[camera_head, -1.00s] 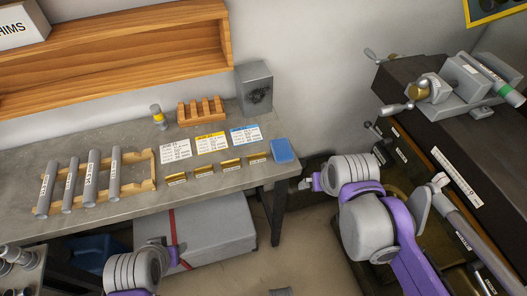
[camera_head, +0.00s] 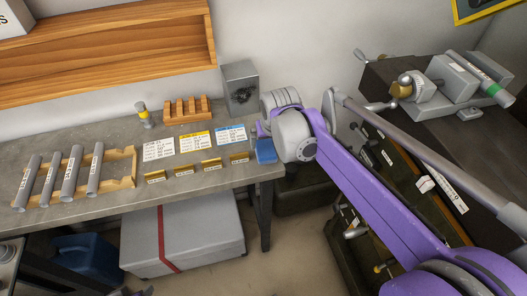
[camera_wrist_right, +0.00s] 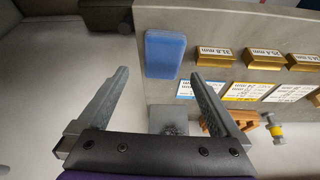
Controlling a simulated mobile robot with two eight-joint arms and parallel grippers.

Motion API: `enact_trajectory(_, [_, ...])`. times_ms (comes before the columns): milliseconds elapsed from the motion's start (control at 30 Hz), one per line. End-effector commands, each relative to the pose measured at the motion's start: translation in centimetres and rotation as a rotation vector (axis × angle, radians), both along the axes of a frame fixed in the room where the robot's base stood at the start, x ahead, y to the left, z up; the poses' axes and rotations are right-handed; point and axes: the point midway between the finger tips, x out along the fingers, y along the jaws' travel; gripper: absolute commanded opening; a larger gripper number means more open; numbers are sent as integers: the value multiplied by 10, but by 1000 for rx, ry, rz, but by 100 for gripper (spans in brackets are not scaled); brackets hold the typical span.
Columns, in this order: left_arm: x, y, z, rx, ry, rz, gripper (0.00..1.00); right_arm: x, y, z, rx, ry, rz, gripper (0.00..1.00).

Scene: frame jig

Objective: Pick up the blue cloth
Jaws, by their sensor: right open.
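The blue cloth (camera_head: 265,150) is a flat, folded rectangle on the front right corner of the workbench. In the right wrist view the blue cloth (camera_wrist_right: 164,54) lies just beyond the fingertips, near the bench edge. My right gripper (camera_wrist_right: 160,76) is open and empty, with the cloth roughly in line with the gap between its fingers. In the head view my right wrist is beside the cloth and hides most of the gripper. I cannot tell the gripper's height above the cloth. My left gripper is not in view.
Gold labelled blocks (camera_head: 211,164) and printed cards (camera_head: 195,142) lie beside the cloth. A grey box (camera_head: 240,88) stands behind it. A wooden rack (camera_head: 187,110) and grey rods (camera_head: 73,170) are farther left. A dark machine (camera_head: 430,92) stands right.

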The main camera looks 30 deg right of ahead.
Motion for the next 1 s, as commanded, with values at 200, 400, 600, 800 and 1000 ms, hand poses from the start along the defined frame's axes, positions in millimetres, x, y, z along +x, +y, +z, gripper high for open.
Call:
enact_trajectory(200, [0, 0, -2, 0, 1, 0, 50, 8, -1, -16, 0, 0, 1, 100])
enact_trajectory(400, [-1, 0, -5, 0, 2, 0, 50, 21, -1, -44, 0, 0, 1, 100])
enact_trajectory(600, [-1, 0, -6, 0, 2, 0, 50, 26, -3, -55, 0, 0, 0, 100])
enact_trajectory(800, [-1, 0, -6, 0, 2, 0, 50, 25, -3, -55, 0, 0, 0, 100])
enact_trajectory(1000, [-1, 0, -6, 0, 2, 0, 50, 25, -3, -56, 0, 0, 0, 100])
